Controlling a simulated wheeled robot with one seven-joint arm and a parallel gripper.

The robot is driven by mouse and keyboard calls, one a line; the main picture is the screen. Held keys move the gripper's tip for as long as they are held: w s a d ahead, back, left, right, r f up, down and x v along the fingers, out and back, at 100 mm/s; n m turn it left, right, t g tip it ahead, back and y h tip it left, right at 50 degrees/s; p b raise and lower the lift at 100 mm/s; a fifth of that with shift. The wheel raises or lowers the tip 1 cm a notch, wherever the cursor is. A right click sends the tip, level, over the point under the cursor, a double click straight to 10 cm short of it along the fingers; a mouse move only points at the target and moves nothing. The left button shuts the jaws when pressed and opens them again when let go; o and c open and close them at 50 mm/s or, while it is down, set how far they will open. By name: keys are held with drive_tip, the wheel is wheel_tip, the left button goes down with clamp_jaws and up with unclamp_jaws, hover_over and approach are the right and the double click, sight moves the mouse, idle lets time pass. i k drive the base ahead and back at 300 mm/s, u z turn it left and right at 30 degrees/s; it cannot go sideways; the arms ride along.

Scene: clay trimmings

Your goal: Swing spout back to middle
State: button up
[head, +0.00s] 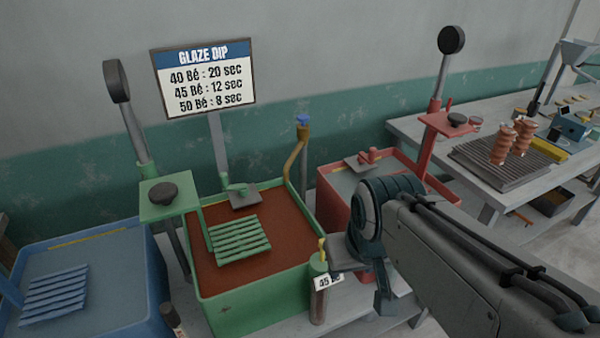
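A brass-coloured bent pipe, which looks like the spout (293,165), stands at the back right corner of the green tank (247,313), with a blue top (303,119). It bends along the right rim of that tank, which holds brown-red glaze. My gripper (366,278) is at the front right of the green tank, below and right of the pipe and apart from it. Its dark parts show, but my wrist hides much of it, so I cannot tell whether it is open or what it touches.
A green cylinder (318,290) labelled 45 stands close left of my gripper. A blue tank (100,285) is at left, a red tank (335,195) behind my arm. Levers (130,120) rise behind. A grey table (470,178) with clay pieces is at right.

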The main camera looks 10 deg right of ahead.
sight(301, 142)
drive_tip(key=u, duration=0.05)
drive_tip(key=k, duration=0.5)
drive_tip(key=z, duration=0.85)
drive_tip(key=i, duration=1.05)
drive_tip(key=u, duration=0.25)
